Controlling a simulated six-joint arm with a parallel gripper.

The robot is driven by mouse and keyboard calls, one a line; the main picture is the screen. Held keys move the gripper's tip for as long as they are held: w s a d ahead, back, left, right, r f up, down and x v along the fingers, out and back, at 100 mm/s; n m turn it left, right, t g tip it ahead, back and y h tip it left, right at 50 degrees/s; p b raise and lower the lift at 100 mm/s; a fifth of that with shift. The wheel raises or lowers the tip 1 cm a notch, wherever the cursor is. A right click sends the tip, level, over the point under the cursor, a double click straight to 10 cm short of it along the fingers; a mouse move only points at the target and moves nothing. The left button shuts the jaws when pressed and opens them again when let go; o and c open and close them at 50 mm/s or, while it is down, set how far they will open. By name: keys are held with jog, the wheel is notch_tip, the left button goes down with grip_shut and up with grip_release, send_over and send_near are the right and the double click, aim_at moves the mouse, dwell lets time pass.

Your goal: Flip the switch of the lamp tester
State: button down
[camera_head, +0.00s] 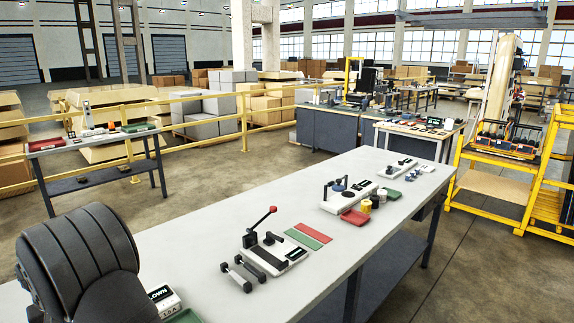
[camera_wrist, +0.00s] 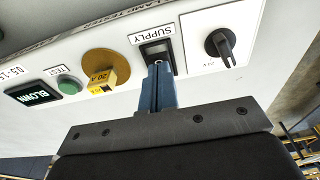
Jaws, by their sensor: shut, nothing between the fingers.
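The lamp tester (camera_wrist: 205,85) is a white panel that fills much of the wrist view and appears tilted there. Its black rocker switch (camera_wrist: 155,48) sits in a dark frame under the label SUPPLY. My gripper (camera_wrist: 159,66) is shut and empty, its blue fingers together. Their tips overlap the lower part of the switch; I cannot tell whether they touch it. The fingers hide part of the rocker, and its position is unclear. In the head view a white box with a display ending in "LOWN" (camera_head: 160,294) shows beside my dark arm, which hides the rest.
Along the panel are a black rotary knob (camera_wrist: 220,46), a yellow 20 A piece (camera_wrist: 103,82) on a brass disc, a green TEST button (camera_wrist: 69,87) and a BLOWN display (camera_wrist: 34,94). A red-knobbed lever device (camera_head: 268,245) stands farther along the white bench (camera_head: 215,215).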

jog(key=shift+f, duration=0.25)
jog(key=shift+r, duration=3.5)
notch_tip(320, 180, down, 7)
jog(key=shift+r, duration=0.1)
